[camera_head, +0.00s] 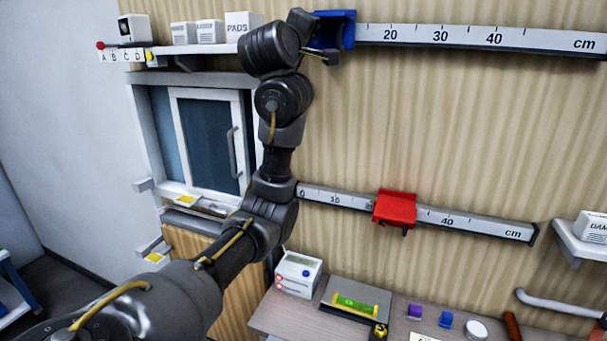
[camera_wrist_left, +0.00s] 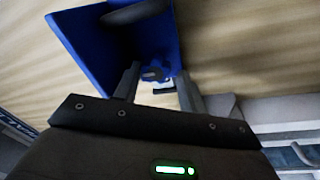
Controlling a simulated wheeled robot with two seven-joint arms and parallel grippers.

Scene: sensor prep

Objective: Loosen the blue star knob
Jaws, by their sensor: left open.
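The blue star knob (camera_wrist_left: 154,72) shows in the left wrist view, under the blue slider (camera_wrist_left: 88,48). In the head view the blue slider (camera_head: 337,30) sits at the left end of the upper ruler rail (camera_head: 470,39); the knob cannot be made out there. My left gripper (camera_wrist_left: 157,86) is open, with one finger on each side of the knob as seen from the wrist. I cannot tell whether the fingers touch it. In the head view my left gripper (camera_head: 328,56) is just below the slider, partly hidden by its wrist. My right gripper is not in view.
A lower ruler rail (camera_head: 480,224) carries a red slider (camera_head: 396,208). A shelf with boxes (camera_head: 190,50) and a window cabinet (camera_head: 208,138) are at left. Below is a bench (camera_head: 262,318) with a white device (camera_head: 298,273), a green level (camera_head: 355,303) and small parts.

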